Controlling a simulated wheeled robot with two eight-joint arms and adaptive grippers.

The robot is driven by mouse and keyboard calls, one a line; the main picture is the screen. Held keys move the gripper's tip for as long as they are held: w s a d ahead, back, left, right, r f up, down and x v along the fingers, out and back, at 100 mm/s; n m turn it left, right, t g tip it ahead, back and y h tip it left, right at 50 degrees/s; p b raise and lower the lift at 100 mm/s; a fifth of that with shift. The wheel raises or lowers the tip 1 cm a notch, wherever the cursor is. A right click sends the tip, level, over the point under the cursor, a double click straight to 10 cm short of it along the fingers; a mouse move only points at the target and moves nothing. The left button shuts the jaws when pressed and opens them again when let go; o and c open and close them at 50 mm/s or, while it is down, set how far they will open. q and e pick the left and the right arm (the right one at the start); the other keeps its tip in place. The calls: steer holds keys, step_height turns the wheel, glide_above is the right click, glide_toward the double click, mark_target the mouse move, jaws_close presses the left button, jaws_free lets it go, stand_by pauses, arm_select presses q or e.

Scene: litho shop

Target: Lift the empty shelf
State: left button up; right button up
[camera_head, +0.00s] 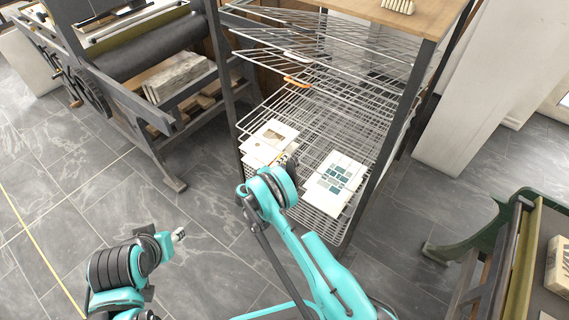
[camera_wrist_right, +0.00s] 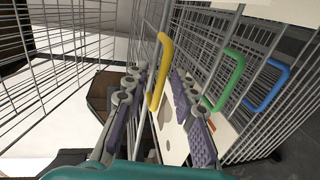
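The wire drying rack stands ahead, with stacked wire shelves. A bare upper shelf has an orange handle (camera_head: 297,82) at its front edge, and another above it has a white handle (camera_head: 298,56). Prints (camera_head: 336,178) lie on a low shelf. My right gripper (camera_head: 290,166) is at the rack's front, mostly hidden behind its own wrist. In the right wrist view its fingers (camera_wrist_right: 158,98) are apart, with a yellow handle (camera_wrist_right: 160,72) between them. I cannot tell whether they touch it. My left gripper (camera_head: 178,234) is at lower left, away from the rack, its fingers too small to read.
Green (camera_wrist_right: 230,76) and blue (camera_wrist_right: 268,86) handles are beside the yellow one in the right wrist view. A press (camera_head: 150,62) stands left of the rack, and a green-framed machine (camera_head: 490,232) at right. The grey tiled floor between is clear.

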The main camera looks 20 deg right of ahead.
jaws_close()
steer(key=w+d+r+g+y+p, duration=0.1)
steer(key=r+p, duration=0.6)
steer(key=r, duration=0.6)
steer(key=w+d+r+g+y+p, duration=0.1)
steer(key=d+r+y+p, duration=0.1)
steer(key=r+p, duration=0.6)
step_height(320, 180, up, 6)
steer(key=shift+w+d+f, duration=0.2)
steer(key=shift+w+d, duration=0.05)
steer(key=shift+w, duration=0.15)
